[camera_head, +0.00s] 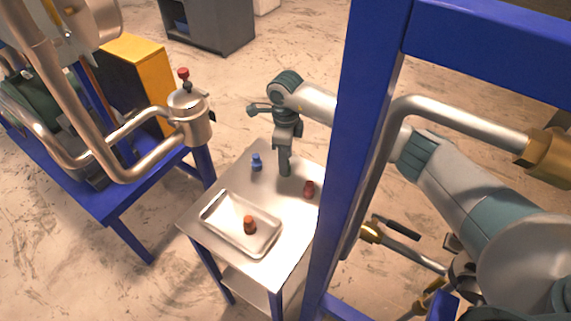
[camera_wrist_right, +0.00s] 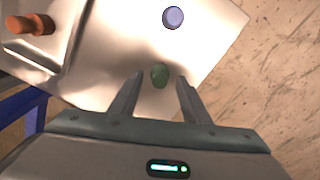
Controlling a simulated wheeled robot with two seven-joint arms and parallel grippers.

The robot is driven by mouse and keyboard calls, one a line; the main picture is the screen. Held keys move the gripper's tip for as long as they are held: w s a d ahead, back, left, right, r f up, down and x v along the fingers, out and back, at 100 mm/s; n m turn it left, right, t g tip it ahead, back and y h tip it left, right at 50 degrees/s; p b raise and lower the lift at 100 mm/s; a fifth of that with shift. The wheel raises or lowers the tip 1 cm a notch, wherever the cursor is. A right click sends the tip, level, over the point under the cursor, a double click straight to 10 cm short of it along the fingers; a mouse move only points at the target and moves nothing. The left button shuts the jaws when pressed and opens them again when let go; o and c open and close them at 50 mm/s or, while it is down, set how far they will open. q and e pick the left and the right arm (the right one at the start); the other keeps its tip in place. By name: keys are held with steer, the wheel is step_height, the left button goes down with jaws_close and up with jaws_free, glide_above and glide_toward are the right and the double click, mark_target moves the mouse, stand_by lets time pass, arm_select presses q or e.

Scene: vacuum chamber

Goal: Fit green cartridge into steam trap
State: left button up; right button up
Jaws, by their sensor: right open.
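The green cartridge (camera_wrist_right: 160,75) stands on the metal table, between the fingertips of my right gripper (camera_wrist_right: 161,84) in the wrist view. The fingers are open, with a gap visible on both sides of the cartridge. In the head view my right gripper (camera_head: 285,160) points down over the table's back part; there I cannot clearly tell the cartridge from the fingers. A metal vessel with a red knob on top, seemingly the steam trap (camera_head: 190,122), sits on the pipework at the left. My left gripper is not in view.
On the table (camera_head: 205,232), a tray (camera_head: 228,238) holds an orange-red cartridge (camera_head: 249,226). A blue cartridge (camera_head: 257,163) and a red one (camera_head: 309,190) stand beside the gripper. A thick blue post (camera_head: 350,130) crosses in front of my right arm. A yellow cabinet (camera_head: 135,65) stands behind the pipework.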

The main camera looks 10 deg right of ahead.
steer(key=shift+f, duration=0.5)
jaws_close()
